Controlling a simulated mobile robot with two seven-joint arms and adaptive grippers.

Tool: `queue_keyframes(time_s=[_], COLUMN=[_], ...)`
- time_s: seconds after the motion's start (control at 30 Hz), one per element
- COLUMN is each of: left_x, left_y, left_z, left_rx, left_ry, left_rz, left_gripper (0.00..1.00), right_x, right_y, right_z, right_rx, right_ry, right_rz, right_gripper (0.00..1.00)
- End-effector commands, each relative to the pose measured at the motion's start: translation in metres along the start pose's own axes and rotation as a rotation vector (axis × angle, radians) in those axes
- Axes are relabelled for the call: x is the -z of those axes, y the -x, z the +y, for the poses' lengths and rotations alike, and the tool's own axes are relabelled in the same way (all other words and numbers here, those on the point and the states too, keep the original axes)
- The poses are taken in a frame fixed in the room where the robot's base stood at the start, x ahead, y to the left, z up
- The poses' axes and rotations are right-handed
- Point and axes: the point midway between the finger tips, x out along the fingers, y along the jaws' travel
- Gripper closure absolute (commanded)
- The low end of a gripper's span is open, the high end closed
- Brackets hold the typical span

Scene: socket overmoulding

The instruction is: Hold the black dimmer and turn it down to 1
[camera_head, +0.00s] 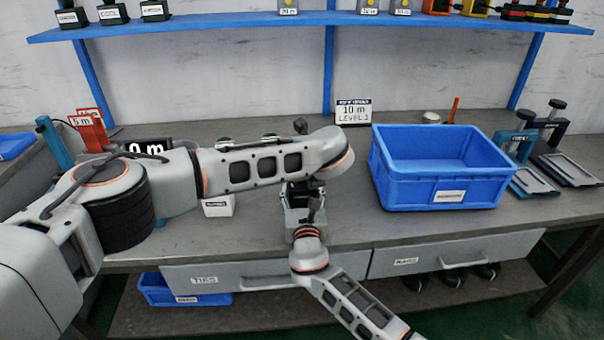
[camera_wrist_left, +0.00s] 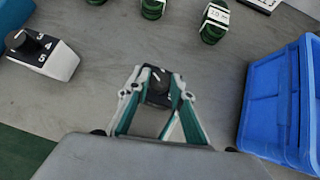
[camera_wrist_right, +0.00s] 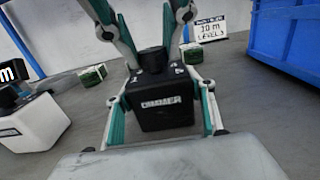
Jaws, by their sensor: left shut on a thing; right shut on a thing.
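The black dimmer (camera_wrist_right: 165,105) is a black box with a white label on its front and a round black knob (camera_wrist_right: 153,59) on top. My right gripper (camera_wrist_right: 162,98) is shut on its box, one finger on each side. My left gripper (camera_wrist_left: 158,84) comes from above and is shut on the knob (camera_wrist_left: 159,80). A white pointer line shows on the knob in the left wrist view, but the number it points to cannot be read. In the head view, my left wrist and the fingers mostly hide the dimmer; my right gripper (camera_head: 305,212) shows below it.
A white dimmer (camera_wrist_left: 42,58) with a black knob stands left of the black one. A blue bin (camera_head: 440,195) stands to the right. Several green-based parts (camera_wrist_left: 213,25) lie behind, near a "10 m" sign (camera_head: 353,112). Bare bench lies in front of the bin.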

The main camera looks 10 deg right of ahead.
Motion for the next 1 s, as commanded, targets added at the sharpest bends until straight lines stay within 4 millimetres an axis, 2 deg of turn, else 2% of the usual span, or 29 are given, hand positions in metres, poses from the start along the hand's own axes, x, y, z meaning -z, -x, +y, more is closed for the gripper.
queue_keyframes(time_s=[0.33,0.83,0.87,0.9,1.0], left_x=[0.0008,0.0011,0.0011,0.0011,0.0009], left_y=[-0.0013,-0.0009,-0.0008,-0.0008,-0.0006], left_z=[-0.0003,-0.0003,-0.0004,-0.0004,-0.0006], left_rx=[-0.088,-0.098,-0.098,-0.098,-0.098], left_ry=[0.087,0.099,0.099,0.098,0.098], left_rz=[0.001,0.002,0.002,0.002,0.002], left_gripper=[0.99,0.99,0.72,0.62,0.6], right_x=[-0.0009,-0.0011,-0.001,-0.001,-0.001], right_y=[0.0002,0.0001,0.0001,0.0001,0.0001], right_z=[0.001,0.001,0.001,0.001,0.0009], right_rx=[-0.001,-0.001,-0.001,-0.001,-0.001], right_ry=[-0.001,-0.002,-0.002,-0.002,-0.002], right_rz=[-0.002,-0.002,-0.002,-0.002,-0.002], right_gripper=[0.67,0.67,0.67,0.67,0.67])
